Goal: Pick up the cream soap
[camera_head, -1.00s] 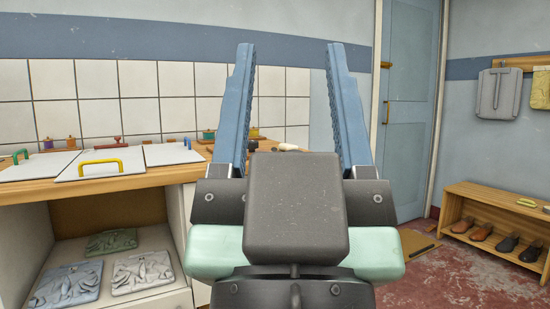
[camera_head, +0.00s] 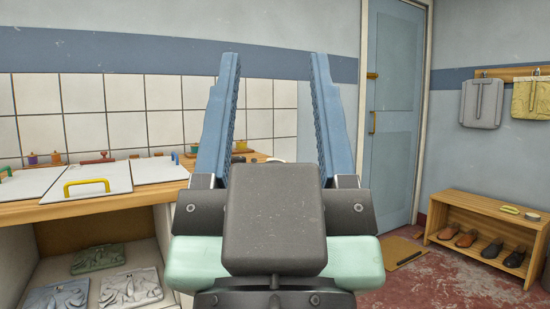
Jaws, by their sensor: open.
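My gripper (camera_head: 275,62) points up and away from me in the middle of the view, with its two blue fingers wide apart and nothing between them. I cannot surely pick out the cream soap. A small pale object (camera_head: 275,160) shows low between the fingers, at the right end of the wooden counter (camera_head: 110,202), partly hidden by my gripper.
White panels with a yellow handle (camera_head: 86,186) lie on the counter, with small coloured pots (camera_head: 43,158) behind. A blue door (camera_head: 393,110) stands behind.

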